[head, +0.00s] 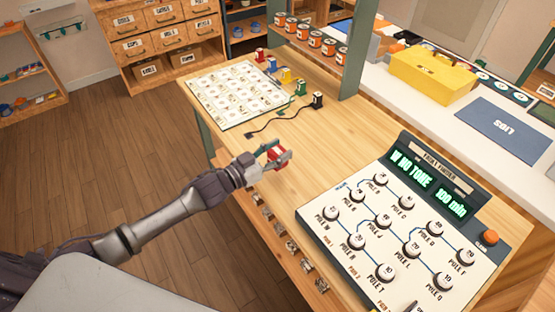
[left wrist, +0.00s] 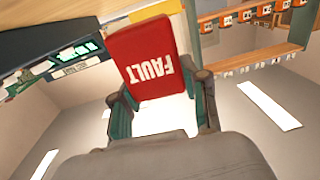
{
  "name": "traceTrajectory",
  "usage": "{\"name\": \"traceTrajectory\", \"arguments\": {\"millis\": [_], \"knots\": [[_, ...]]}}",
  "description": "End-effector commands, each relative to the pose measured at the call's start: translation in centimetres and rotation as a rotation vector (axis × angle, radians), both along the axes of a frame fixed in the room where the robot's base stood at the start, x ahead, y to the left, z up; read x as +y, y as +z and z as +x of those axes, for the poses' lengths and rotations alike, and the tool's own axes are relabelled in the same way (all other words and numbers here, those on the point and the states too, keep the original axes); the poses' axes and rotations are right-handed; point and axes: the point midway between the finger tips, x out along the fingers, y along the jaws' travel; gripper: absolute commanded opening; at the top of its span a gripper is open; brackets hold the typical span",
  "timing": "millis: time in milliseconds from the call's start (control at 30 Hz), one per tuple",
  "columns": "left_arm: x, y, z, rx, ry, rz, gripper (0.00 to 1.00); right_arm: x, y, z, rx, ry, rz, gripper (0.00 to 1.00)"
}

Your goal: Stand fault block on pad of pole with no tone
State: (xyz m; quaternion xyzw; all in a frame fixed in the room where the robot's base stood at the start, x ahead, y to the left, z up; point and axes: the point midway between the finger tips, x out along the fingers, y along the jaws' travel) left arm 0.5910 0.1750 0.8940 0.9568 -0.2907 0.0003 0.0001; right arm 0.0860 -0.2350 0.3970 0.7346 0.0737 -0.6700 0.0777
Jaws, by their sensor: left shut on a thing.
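The red fault block (head: 281,157) is held in my left gripper (head: 273,155), above the front edge of the wooden bench. In the left wrist view the block (left wrist: 150,55) shows white FAULT lettering between the two fingers (left wrist: 160,110). The pole panel (head: 345,268) lies on the bench to the right, with round white numbered pads joined by blue lines. Its screen (head: 428,183) seems to read "W NO TONE". The pad by the pole W label (head: 330,213) is at the panel's left and looks free of any block. My right gripper is out of view.
A white picture board (head: 237,92) lies at the bench's far end, beside several small coloured blocks (head: 286,75) and a black corded piece (head: 317,101). A green post (head: 358,50) stands at the back edge. Bare wood lies between board and panel.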

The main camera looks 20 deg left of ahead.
Motion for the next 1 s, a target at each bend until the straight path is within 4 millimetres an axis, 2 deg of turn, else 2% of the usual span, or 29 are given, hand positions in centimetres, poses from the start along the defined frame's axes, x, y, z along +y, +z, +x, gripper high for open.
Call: {"name": "traceTrajectory", "arguments": {"millis": [167, 300, 733, 767, 900, 1000], "knots": [[0.0, -2.4, 0.0, 0.004, 0.001, -0.002, 0.09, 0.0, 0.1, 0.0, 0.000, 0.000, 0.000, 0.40], [0.0, -3.4, 0.1, 0.001, 0.001, 0.000, 0.09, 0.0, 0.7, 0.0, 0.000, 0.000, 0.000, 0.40], [0.0, -4.2, 0.0, 0.000, 0.000, 0.000, 0.09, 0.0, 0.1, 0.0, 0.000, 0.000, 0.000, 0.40], [0.0, -4.1, 0.0, 0.001, 0.000, 0.001, 0.49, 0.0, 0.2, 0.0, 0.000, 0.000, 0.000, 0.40], [0.0, -4.1, 0.0, 0.001, 0.000, 0.001, 0.70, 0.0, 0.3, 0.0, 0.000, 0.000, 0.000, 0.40], [0.0, -4.1, 0.0, 0.001, 0.000, 0.001, 0.70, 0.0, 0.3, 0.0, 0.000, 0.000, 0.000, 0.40]]}}
